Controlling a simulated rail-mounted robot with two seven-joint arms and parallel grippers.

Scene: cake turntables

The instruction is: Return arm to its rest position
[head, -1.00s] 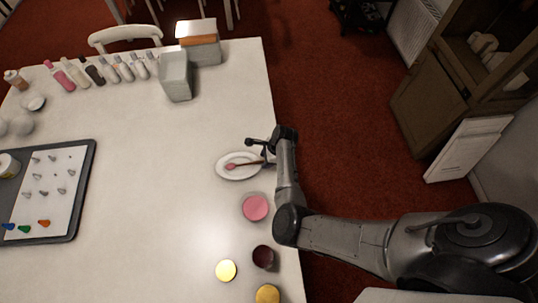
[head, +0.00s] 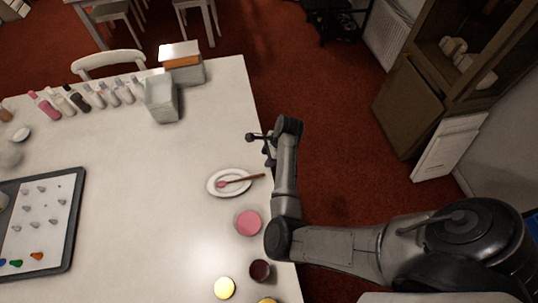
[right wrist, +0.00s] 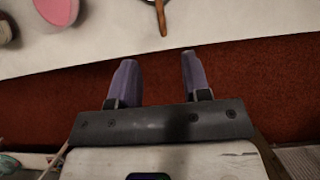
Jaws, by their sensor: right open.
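My right gripper (head: 260,147) is open and empty near the right edge of the white table (head: 185,210). It is apart from a small white oval plate (head: 215,188) and a brush with a brown handle (head: 248,178) lying across it. The brush's pink tip rests on the plate and its handle sticks out over the right rim. In the right wrist view, the two purple-grey fingers (right wrist: 158,62) are spread over red carpet with nothing between them. The brush handle end (right wrist: 161,18) shows beyond them at the table edge. My left gripper is not in view.
A pink bowl (head: 248,223), a dark red bowl (head: 260,271) and yellow bowls (head: 225,288) stand along the table's right side. Bottles (head: 78,100) and a grey holder (head: 162,98) stand at the back. A wooden cabinet (head: 408,105) stands right; red carpet (head: 335,120) lies open between.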

